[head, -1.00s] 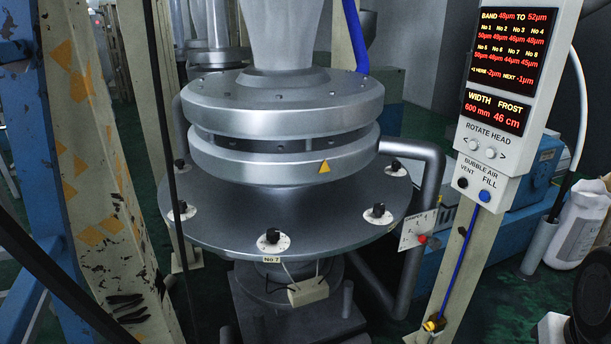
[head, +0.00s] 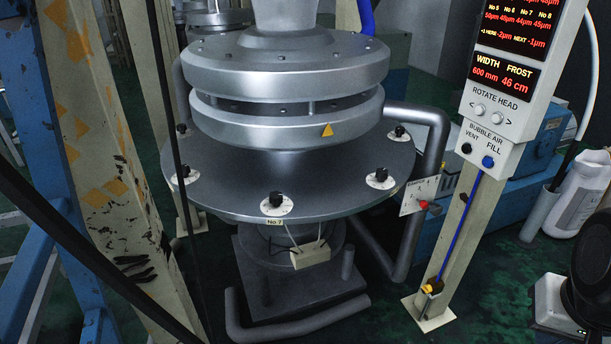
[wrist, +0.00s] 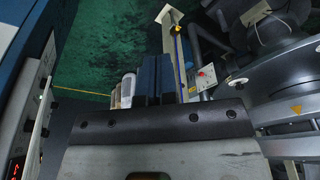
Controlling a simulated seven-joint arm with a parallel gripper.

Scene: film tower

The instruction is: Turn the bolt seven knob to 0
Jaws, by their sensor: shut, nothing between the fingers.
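The bolt seven knob (head: 276,199) is a small black knob on a white round dial at the front rim of the grey metal disc (head: 325,200). A "No 7" tag (head: 273,222) hangs just below it. The dial marks are too small to read, so I cannot tell its setting. My gripper (wrist: 157,62) shows in the wrist view as two dark blue fingers side by side, shut and empty. It points at the floor and post, away from the knob. The bolt seven knob cannot be made out in the wrist view.
More black knobs, such as the one at front right (head: 381,178), sit around the disc. A display panel (head: 505,85) stands on a cream post at right. A damper sign (head: 418,195) sits between. A cream, chipped column (head: 105,170) stands at left. A white jug (head: 580,200) is at far right.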

